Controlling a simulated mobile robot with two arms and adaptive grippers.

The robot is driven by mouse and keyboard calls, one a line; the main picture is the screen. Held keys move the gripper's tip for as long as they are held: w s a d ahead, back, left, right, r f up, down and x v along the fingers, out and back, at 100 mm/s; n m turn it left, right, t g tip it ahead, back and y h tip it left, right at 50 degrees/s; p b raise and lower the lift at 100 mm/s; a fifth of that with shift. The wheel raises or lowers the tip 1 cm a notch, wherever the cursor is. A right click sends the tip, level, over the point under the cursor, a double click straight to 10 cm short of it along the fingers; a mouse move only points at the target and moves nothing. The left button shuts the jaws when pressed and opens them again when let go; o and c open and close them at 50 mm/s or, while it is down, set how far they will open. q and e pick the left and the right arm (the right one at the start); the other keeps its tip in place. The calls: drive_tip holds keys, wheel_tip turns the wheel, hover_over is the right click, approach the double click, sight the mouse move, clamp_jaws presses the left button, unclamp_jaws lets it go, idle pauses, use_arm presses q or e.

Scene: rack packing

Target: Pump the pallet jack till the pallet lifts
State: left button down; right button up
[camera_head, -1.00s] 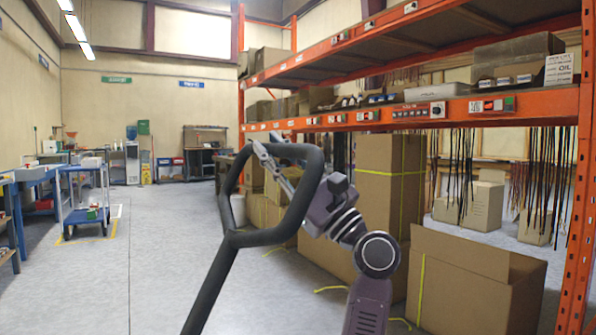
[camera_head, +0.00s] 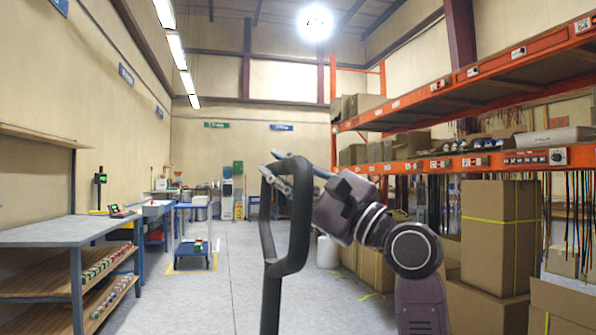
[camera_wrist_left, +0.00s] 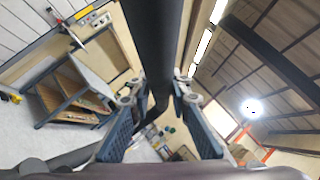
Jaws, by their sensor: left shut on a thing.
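The pallet jack's black handle loop (camera_head: 299,215) stands upright in front of me in the head view, with its stem running down out of the frame. My left gripper (camera_head: 277,174) is at the upper part of the loop, its arm reaching in from the lower right. In the left wrist view the thick black handle bar (camera_wrist_left: 154,40) runs between the two fingers of the left gripper (camera_wrist_left: 158,92), which is shut on it. The pallet, forks and jack base are out of view. My right gripper is not in view.
An orange rack (camera_head: 457,163) with tall cardboard boxes (camera_head: 500,235) stands on the right. A workbench (camera_head: 70,231) is on the left, with a blue cart (camera_head: 195,246) behind it. The grey floor (camera_head: 236,290) between them is clear.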

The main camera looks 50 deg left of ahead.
use_arm(q)
drive_tip(key=shift+s+a, duration=0.2)
drive_tip(key=shift+s, duration=0.3)
drive_tip(key=shift+s+a, duration=0.15)
drive_tip(key=shift+s, duration=0.3)
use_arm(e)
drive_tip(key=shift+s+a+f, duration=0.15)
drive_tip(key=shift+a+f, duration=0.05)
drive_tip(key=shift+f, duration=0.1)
use_arm(q)
drive_tip(key=c, duration=1.8)
unclamp_jaws()
drive_tip(key=shift+o, duration=0.2)
drive_tip(key=shift+w, duration=0.1)
drive_tip(key=v, duration=1.2)
drive_tip(key=shift+r, duration=0.2)
drive_tip(key=shift+d, duration=0.1)
